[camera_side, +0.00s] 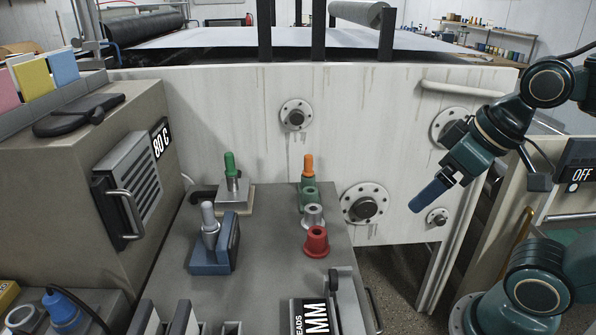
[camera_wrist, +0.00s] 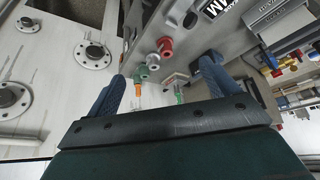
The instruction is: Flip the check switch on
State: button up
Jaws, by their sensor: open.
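A dark display reading OFF (camera_side: 583,176) is on the panel at the right edge of the side view. A small pale round part (camera_side: 572,188) sits just below it. I cannot tell whether this part is the check switch; no switch is clearly marked. My gripper (camera_side: 432,195) hangs in the air left of this panel, in front of the pale machine wall, pointing down and left. In the wrist view its two blue fingers (camera_wrist: 165,72) are apart with nothing held between them. The OFF display does not show clearly in the wrist view.
The grey bench holds a red collar (camera_side: 316,242), a silver collar (camera_side: 312,216), a green-handled tool (camera_side: 230,165), an orange-tipped tool (camera_side: 308,165) and a blue block (camera_side: 212,258). Flanges stick out of the pale wall (camera_side: 250,105). A gap lies between bench and right panel.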

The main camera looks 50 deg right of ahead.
jog(key=shift+w, duration=0.15)
jog(key=c, duration=0.7)
jog(key=shift+w+d+f, duration=0.2)
jog(key=shift+w, duration=0.35)
jog(key=c, duration=0.7)
jog(key=shift+m, duration=0.5)
jog(key=w+d+f, duration=0.1)
jog(key=w, duration=0.1)
jog(key=w+d+f, duration=0.1)
jog(key=w, duration=0.1)
jog(key=w+d+f, duration=0.1)
jog(key=w, duration=0.2)
jog(key=shift+w+f, duration=0.1)
jog(key=shift+f, duration=0.15)
grip_shut()
jog(key=w+d+f+m, duration=0.3)
jog(key=d+f, duration=0.6)
jog(key=f, duration=0.2)
jog(key=w+d+f+m+t, duration=0.1)
jog(key=w+d+f+m, duration=0.2)
jog(key=d+f, duration=0.7)
jog(key=shift+w+d+f+m+y, duration=0.2)
jog(key=shift+w+f+m+y, duration=0.2)
jog(key=shift+w+f, duration=0.45)
jog(key=shift+s+f, duration=0.1)
jog(key=shift+s, duration=0.05)
